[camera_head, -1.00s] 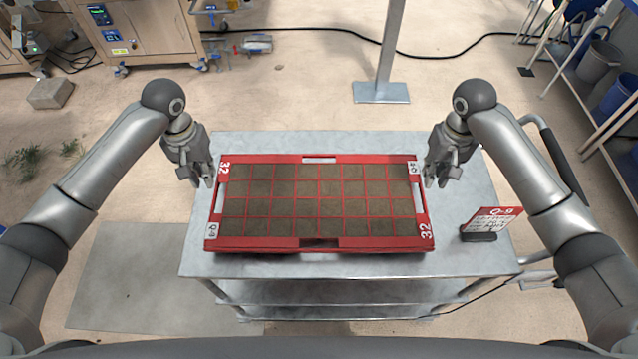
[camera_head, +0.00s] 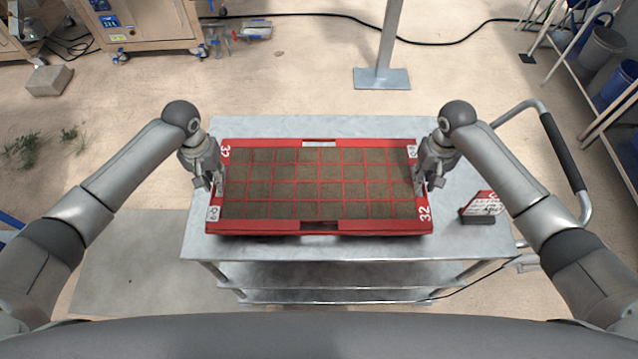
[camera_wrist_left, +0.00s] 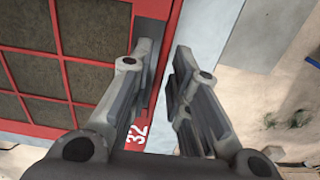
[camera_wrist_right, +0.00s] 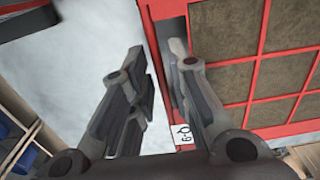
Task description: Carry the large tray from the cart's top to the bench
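The large tray (camera_head: 262,226) is red, with a grid of brown soil-filled cells and white markings at its corners. It lies flat on the cart's grey metal top (camera_head: 300,247). My left gripper (camera_head: 217,187) is at the tray's left end. In the left wrist view its fingers (camera_wrist_left: 166,52) are apart, on either side of the red end rim. My right gripper (camera_head: 420,186) is at the right end. In the right wrist view its fingers (camera_wrist_right: 155,50) are also apart around the end rim. Finger contact with the rim cannot be told. The bench is not identifiable.
A red-and-white sign on a dark base (camera_head: 482,207) stands on the cart right of the tray. The cart's handle (camera_head: 562,150) is at the right. A metal post with a floor plate (camera_head: 382,78) stands behind. Shelving with buckets (camera_head: 604,45) is far right.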

